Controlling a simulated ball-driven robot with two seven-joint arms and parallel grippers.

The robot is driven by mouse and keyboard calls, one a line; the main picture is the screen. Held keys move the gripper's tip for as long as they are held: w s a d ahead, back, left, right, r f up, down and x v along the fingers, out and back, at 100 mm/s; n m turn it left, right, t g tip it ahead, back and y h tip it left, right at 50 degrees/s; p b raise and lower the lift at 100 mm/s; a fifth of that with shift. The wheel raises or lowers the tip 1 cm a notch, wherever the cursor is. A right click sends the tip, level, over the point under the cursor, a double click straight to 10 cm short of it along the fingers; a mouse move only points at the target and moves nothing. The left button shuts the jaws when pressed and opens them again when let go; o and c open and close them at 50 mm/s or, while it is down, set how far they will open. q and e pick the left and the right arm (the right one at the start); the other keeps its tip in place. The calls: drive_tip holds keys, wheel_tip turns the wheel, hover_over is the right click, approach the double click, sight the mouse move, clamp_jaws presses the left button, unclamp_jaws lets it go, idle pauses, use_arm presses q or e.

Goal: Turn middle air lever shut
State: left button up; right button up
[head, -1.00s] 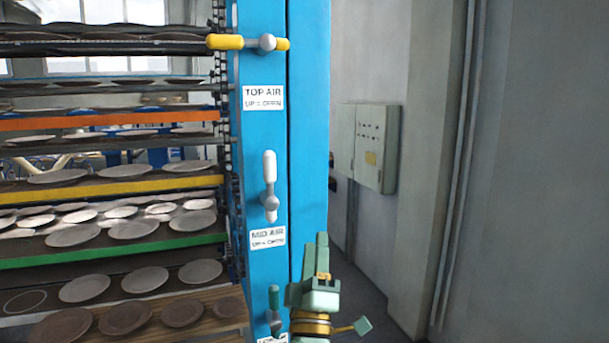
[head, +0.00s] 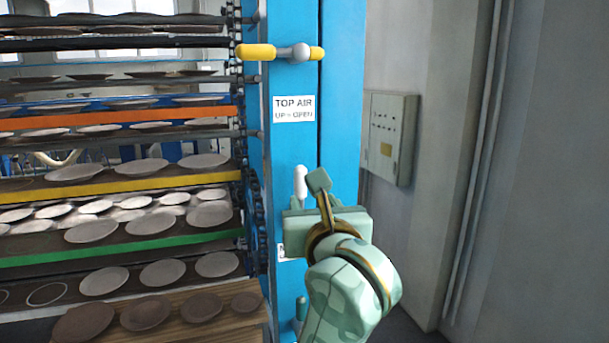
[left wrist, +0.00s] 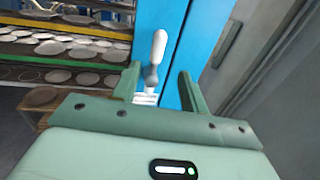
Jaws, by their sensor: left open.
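The middle air lever (head: 300,182) has a white handle on a grey hub and stands upright on the blue column. In the head view my left gripper (head: 325,222) covers its hub and most of its MID AIR label. In the left wrist view the lever (left wrist: 158,50) shows whole in its upper part, ahead of and between the two fingers. My left gripper (left wrist: 158,82) is open and empty there. I see no contact between fingers and lever, though exact depth is hard to tell. My right gripper is in neither view.
The top air lever (head: 290,53), yellow, lies horizontal above a TOP AIR label (head: 294,108). A green lever (head: 301,308) stands below. Racks of plates (head: 150,224) fill the left. A grey control box (head: 391,137) hangs on the wall at right.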

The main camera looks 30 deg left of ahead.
sight(301, 180)
use_arm(q)
drive_tip(key=p+x, duration=0.3)
drive_tip(key=x, duration=0.9)
drive_tip(key=shift+w+a, duration=0.15)
drive_tip(key=shift+a, duration=0.25)
drive_tip(key=shift+w+a, duration=0.25)
